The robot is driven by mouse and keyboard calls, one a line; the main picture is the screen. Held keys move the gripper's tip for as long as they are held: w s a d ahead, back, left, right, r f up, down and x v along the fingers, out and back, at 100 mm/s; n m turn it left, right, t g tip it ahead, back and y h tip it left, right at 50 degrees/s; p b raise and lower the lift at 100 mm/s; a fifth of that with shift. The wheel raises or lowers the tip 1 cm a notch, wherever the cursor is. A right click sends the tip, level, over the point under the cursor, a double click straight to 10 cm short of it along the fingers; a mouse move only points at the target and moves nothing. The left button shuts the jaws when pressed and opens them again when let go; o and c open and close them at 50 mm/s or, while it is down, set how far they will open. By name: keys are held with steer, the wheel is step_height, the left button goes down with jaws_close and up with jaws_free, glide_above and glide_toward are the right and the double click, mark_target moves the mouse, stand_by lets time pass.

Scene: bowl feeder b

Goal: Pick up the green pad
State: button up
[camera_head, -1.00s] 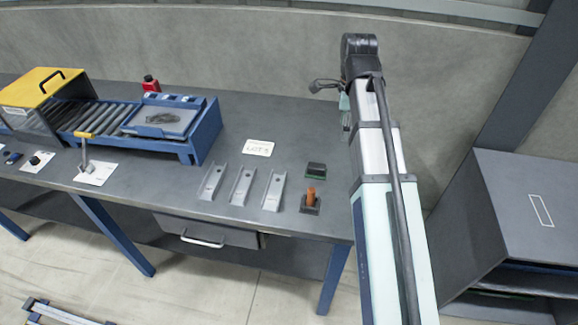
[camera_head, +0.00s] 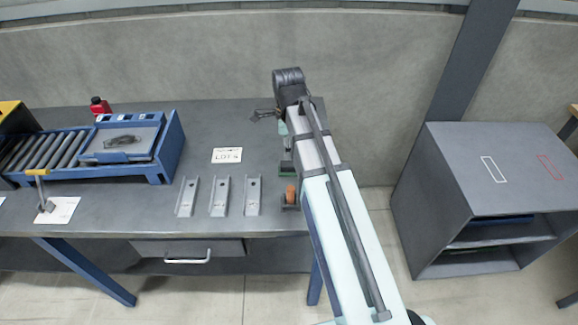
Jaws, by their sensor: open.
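The green pad (camera_head: 286,174) lies near the right end of the workbench. It shows as a thin green edge under a dark block, and my arm partly covers it. Just in front of it, an orange-brown cylinder (camera_head: 291,192) stands on a small dark base, also close beside my arm. My gripper (camera_head: 262,115) is small in the view, over the back of the bench, behind and to the left of the pad and apart from it. Its jaws are open and I see nothing between them.
Several grey channel trays (camera_head: 220,196) lie left of the cylinder, with a lot card (camera_head: 227,155) behind them. A blue roller conveyor (camera_head: 165,150) fills the bench's left. A grey cabinet (camera_head: 430,185) stands right of the bench. The bench between card and gripper is clear.

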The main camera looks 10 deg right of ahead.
mark_target(289, 163)
steer(key=shift+f, duration=1.5)
steer(key=shift+d+f+p, duration=0.2)
steer(key=shift+f+p, duration=0.95)
steer(key=shift+f, duration=1.5)
jaws_close()
